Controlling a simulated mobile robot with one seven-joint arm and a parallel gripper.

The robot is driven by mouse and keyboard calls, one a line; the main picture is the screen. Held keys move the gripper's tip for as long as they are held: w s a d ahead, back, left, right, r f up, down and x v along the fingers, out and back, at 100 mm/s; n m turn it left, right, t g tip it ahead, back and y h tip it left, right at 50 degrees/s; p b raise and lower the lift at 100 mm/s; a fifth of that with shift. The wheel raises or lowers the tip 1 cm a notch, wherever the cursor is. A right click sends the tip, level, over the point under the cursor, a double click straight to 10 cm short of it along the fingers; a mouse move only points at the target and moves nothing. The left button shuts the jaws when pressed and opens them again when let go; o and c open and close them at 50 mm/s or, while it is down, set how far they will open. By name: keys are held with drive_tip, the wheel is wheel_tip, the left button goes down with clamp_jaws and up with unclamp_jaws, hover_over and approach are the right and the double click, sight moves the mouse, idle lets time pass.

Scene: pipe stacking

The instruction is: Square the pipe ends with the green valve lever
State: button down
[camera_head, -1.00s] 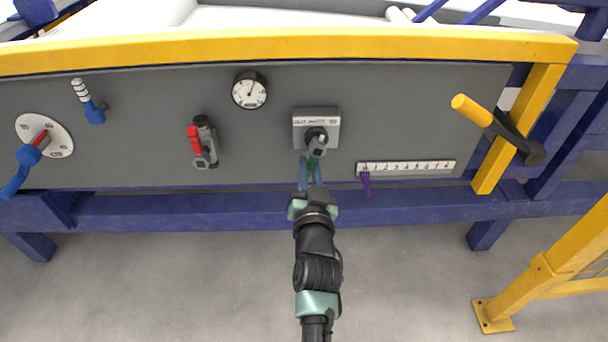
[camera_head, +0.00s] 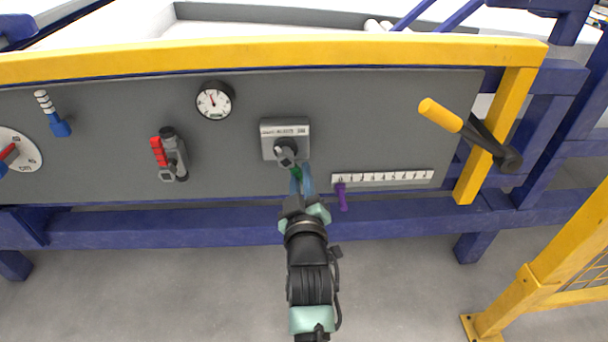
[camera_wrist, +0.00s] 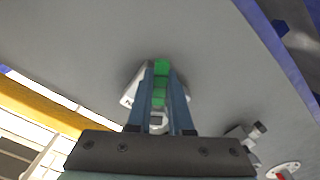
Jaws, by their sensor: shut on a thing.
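The green valve lever (camera_head: 296,173) hangs from a dark hub on a grey square plate (camera_head: 270,144) in the middle of the panel. It points down and slightly right. My gripper (camera_head: 301,180) is shut on the lever from below. In the wrist view the lever (camera_wrist: 161,82) is held between the two blue fingers (camera_wrist: 160,95). The fingers partly cover the lever and the plate.
Left on the grey panel (camera_head: 400,120) are a round gauge (camera_head: 215,101), a red-handled valve (camera_head: 159,151) and a blue lever (camera_head: 60,126). Right are a scale with a purple slider (camera_head: 342,195) and a yellow-handled crank (camera_head: 440,115). A blue beam (camera_head: 160,229) runs below.

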drive_tip(key=shift+d+r+n, duration=0.15)
drive_tip(key=shift+d+n, duration=0.15)
drive_tip(key=shift+n, duration=0.4)
drive_tip(key=shift+p, duration=0.3)
drive_tip(key=c, duration=0.8)
unclamp_jaws()
drive_tip(key=s+p, duration=0.1)
drive_tip(key=s, duration=1.2)
idle(0.4)
